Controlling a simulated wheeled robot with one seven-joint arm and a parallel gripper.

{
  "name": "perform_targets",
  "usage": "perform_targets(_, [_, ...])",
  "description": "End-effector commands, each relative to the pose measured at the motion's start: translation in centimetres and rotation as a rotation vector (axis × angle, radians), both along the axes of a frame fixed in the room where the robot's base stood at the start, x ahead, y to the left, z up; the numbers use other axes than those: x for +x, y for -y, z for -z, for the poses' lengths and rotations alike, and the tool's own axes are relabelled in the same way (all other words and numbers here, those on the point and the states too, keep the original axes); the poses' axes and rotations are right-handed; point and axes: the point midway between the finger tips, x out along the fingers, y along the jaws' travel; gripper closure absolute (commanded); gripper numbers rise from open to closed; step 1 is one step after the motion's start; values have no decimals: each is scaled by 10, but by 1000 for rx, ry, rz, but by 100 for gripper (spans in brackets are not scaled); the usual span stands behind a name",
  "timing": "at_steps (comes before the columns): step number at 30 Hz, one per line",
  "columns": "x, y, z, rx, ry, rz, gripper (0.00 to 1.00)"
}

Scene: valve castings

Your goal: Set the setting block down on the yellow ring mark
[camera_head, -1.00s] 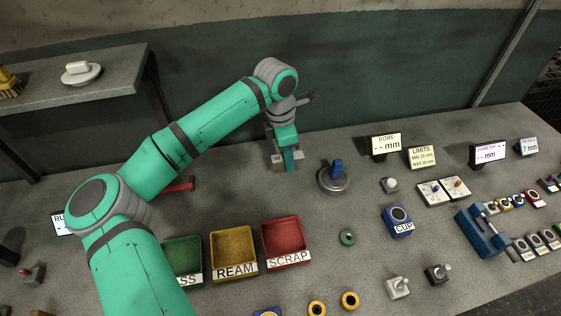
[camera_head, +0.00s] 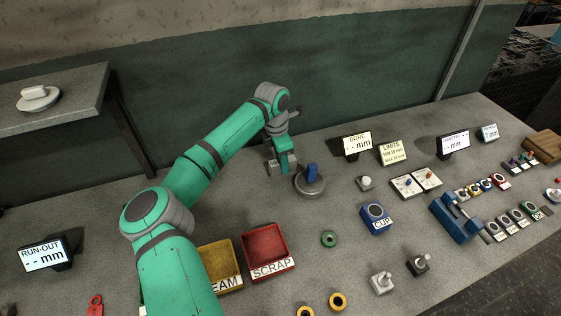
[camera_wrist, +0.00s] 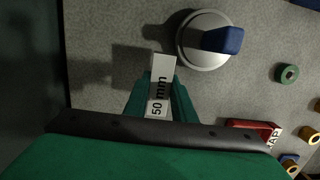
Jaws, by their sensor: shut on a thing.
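The setting block (camera_wrist: 162,75) is a pale upright bar marked "50 mm" in the wrist view. My gripper (camera_wrist: 163,100) is shut on it, with a green finger on each side. In the head view my gripper (camera_head: 283,166) is at the back of the bench, left of a round grey base with a blue knob, and the block (camera_head: 273,167) shows partly beside the fingers. I cannot tell whether the block's lower end touches the bench. I cannot make out a yellow ring mark on the bench surface; the space under the gripper is hidden.
The blue-knobbed base (camera_head: 310,187) stands close to the right of my gripper. Red SCRAP bin (camera_head: 266,244) and yellow REAM bin (camera_head: 219,264) lie nearer. Loose yellow rings (camera_head: 337,301) and a green ring (camera_head: 329,239) lie to the front. BORE display (camera_head: 357,145) stands at the back right.

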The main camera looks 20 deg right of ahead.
Motion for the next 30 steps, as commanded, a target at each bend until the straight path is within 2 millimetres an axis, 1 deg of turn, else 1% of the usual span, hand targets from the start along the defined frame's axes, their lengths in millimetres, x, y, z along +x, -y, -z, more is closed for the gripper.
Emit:
perform_targets(2, [2,4,5,-2,0,1,100])
perform_targets(6, [2,3,22,-3,0,0,100])
perform_targets(9, [2,3,30,-2,0,0,100])
perform_targets(22, [2,3,35,-2,2,1,100])
perform_targets(23, [1,3,37,0,-1,1,72])
perform_targets(24, [1,3,37,-1,-1,1,62])
perform_targets(25, [1,3,36,-1,-1,2,58])
perform_targets(30, [1,4,36,0,-1,3,58])
